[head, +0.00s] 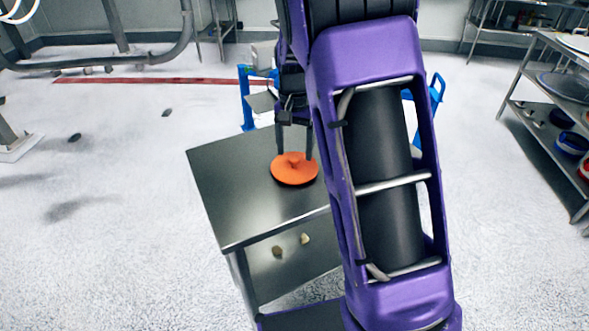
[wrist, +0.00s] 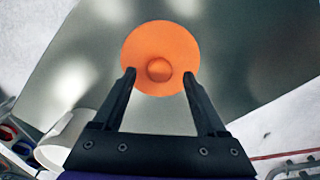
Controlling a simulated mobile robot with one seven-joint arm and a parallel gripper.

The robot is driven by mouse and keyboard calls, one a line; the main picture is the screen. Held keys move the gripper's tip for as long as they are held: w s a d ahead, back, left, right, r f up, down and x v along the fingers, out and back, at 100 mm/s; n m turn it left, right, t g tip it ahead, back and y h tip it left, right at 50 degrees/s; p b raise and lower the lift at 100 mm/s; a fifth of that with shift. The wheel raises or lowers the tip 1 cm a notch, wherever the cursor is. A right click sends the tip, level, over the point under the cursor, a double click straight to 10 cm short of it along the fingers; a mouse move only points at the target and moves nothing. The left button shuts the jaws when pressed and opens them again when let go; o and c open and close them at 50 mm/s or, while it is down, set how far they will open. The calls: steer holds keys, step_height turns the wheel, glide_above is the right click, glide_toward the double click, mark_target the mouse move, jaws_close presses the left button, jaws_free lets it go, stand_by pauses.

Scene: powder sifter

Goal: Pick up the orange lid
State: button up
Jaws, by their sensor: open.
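The orange lid (head: 294,170) is a flat disc with a raised round knob, lying on a grey metal table. It also shows in the wrist view (wrist: 160,40), with its knob near the lid's lower middle. My gripper (head: 295,156) is open above the lid. In the wrist view my gripper (wrist: 159,76) has its two fingertips on either side of the knob, over the lid's left and right edges, with nothing between them but the knob below. I cannot tell how high the tips are above the lid.
The metal table (head: 230,200) is otherwise mostly bare, with small pale objects (head: 291,246) on its lower shelf. A white container (wrist: 65,140) shows at lower left in the wrist view. A metal shelf rack (head: 550,90) stands at right. Open floor lies left.

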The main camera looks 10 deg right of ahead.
steer(key=shift+f, duration=0.9)
jaws_close()
